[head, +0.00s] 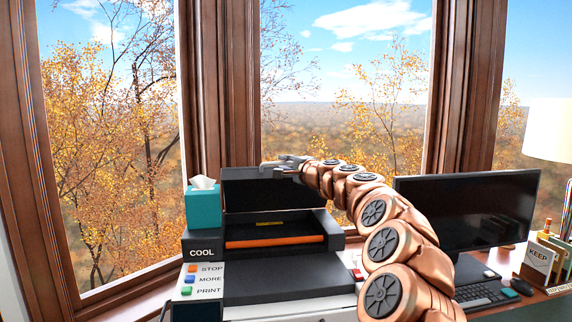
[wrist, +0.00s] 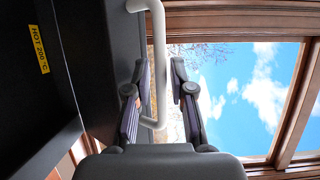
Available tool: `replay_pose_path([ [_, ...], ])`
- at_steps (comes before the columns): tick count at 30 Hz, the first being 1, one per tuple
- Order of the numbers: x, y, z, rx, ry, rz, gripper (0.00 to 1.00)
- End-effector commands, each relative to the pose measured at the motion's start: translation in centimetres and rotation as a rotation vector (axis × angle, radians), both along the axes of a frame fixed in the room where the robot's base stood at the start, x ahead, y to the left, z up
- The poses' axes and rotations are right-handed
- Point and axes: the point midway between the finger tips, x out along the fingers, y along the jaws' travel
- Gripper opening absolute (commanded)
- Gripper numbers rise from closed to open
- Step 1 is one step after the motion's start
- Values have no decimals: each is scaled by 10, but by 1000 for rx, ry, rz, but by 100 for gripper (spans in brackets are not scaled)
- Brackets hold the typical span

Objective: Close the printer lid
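The printer (head: 275,280) stands on the desk with its black lid (head: 265,195) raised nearly upright at the back, so its inside with an orange bar (head: 275,241) shows. My gripper (head: 285,163) is at the lid's top edge. In the wrist view, a pale grey bar handle (wrist: 159,60) on the dark lid (wrist: 100,60) runs between the two fingers of my gripper (wrist: 160,95). The fingers are apart, with the handle nearer the left finger and a gap on the right. I cannot tell whether the left finger touches it.
A teal tissue box (head: 200,207) stands left of the lid on the block marked COOL (head: 203,251). To the right are a monitor (head: 470,215), a keyboard (head: 480,293), an organiser (head: 540,262) and a lamp (head: 549,130). Windows are behind the printer.

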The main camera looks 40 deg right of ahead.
Motion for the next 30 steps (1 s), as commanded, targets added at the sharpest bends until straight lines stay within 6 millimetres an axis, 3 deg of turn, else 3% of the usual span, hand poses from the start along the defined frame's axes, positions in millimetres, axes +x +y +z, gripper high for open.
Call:
replay_pose_path([
  [8, 1, 0, 0, 0, 0, 0, 23],
  [15, 1, 0, 0, 0, 0, 0, 0],
  [30, 0, 0, 0, 0, 0, 0, 0],
])
